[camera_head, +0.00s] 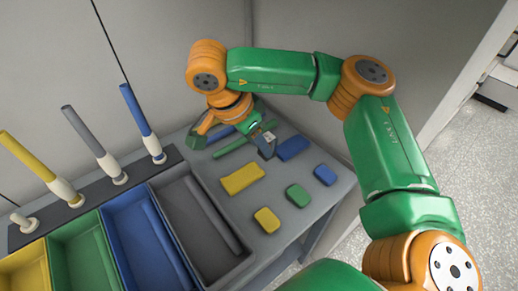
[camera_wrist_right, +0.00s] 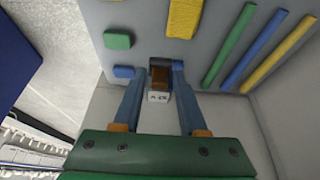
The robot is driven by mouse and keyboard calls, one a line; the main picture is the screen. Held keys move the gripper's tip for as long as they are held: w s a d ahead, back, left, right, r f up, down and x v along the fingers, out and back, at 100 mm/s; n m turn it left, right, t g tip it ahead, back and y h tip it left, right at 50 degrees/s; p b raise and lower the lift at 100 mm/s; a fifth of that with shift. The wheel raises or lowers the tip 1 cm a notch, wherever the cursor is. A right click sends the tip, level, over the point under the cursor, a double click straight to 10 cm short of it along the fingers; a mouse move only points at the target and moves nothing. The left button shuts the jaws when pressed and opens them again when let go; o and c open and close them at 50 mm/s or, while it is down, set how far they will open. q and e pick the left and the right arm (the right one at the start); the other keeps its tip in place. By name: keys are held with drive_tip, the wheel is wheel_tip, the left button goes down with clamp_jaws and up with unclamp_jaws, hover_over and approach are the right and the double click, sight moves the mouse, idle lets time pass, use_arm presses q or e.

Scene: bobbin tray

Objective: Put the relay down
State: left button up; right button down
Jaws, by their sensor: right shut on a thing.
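The relay (camera_wrist_right: 159,78) is a small part with a brown body and a white label. My right gripper (camera_wrist_right: 160,72) is shut on it, with one blue-grey finger on each side. In the head view the relay (camera_head: 269,137) shows as a small light piece at the tip of my right gripper (camera_head: 266,145), over the back part of the grey table (camera_head: 225,209). Whether it touches the table is hard to tell. My left gripper is not in view.
A large blue block (camera_head: 293,148) lies beside the right gripper. Yellow (camera_head: 242,178), green (camera_head: 298,195) and small blue (camera_head: 325,174) blocks lie nearer. A green rod (camera_head: 230,147) lies behind. Coloured bins, including a grey bin (camera_head: 247,262), and upright rods stand left.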

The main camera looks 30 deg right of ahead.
drive_tip(key=w+d+f, duration=0.1)
drive_tip(key=f, duration=0.1)
drive_tip(key=w+d+f, duration=0.1)
drive_tip(key=w+f, duration=0.1)
drive_tip(key=w+d+f, duration=0.1)
drive_tip(key=w+f, duration=0.1)
drive_tip(key=shift+w, duration=0.1)
wheel_tip(320, 180, down, 3)
drive_tip(key=shift+w+d+r+p, duration=0.1)
drive_tip(key=shift+w+p, duration=0.05)
drive_tip(key=shift+p, duration=0.45)
drive_tip(key=shift+f, duration=0.4)
drive_tip(key=shift+f, duration=0.15)
drive_tip(key=shift+f+b, duration=0.1)
drive_tip(key=shift+b, duration=0.2)
drive_tip(key=shift+c, duration=2.3)
unclamp_jaws()
